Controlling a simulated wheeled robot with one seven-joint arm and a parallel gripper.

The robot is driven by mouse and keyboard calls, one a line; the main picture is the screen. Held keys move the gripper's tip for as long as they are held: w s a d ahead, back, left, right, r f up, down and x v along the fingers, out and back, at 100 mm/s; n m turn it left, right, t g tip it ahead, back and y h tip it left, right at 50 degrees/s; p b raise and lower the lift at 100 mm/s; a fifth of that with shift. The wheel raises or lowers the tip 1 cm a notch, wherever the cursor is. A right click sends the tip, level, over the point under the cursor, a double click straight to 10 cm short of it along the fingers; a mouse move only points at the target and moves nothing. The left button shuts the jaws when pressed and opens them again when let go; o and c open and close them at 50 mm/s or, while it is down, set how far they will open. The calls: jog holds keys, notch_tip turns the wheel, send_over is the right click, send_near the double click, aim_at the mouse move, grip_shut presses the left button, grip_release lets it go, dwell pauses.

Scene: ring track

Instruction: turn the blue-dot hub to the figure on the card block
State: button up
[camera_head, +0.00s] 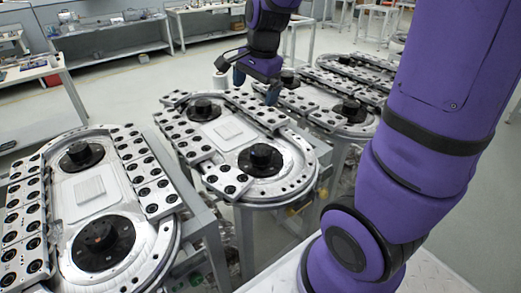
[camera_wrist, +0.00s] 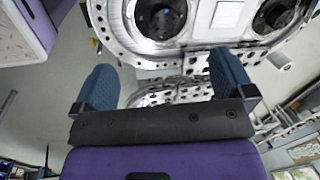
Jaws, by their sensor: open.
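My gripper (camera_head: 255,86) is open and empty above the far side of the middle ring track (camera_head: 290,190). Its two blue fingers stand wide apart in the wrist view (camera_wrist: 165,80). The middle track has two black hubs, a near one (camera_head: 262,157) and a far one (camera_head: 203,108). In the wrist view two hubs show at the top edge, a left one (camera_wrist: 160,17) and a right one (camera_wrist: 272,15), beyond the fingertips and untouched. I cannot make out a blue dot on any hub. No card block or figure is readable.
Another ring track (camera_head: 150,262) stands at the left with a near hub (camera_head: 103,243) and a far hub (camera_head: 81,155). A third track's hub (camera_head: 350,108) shows behind right. Plates with black-ringed holes (camera_head: 228,180) line the tracks. Workbenches (camera_head: 110,45) stand at the back.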

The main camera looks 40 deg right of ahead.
jog(key=w+d+f+m+g, duration=0.1)
jog(key=w+d+f+m, duration=0.2)
jog(key=w+f+m, duration=0.35)
jog(key=m+g, duration=0.1)
jog(key=m, duration=0.4)
send_near(260, 149)
jog(key=shift+h, duration=0.3)
jog(key=f, duration=1)
jog(key=shift+w+a+f, duration=0.1)
jog(key=shift+a, duration=0.15)
jog(key=c, duration=0.8)
jog(key=shift+o, duration=0.2)
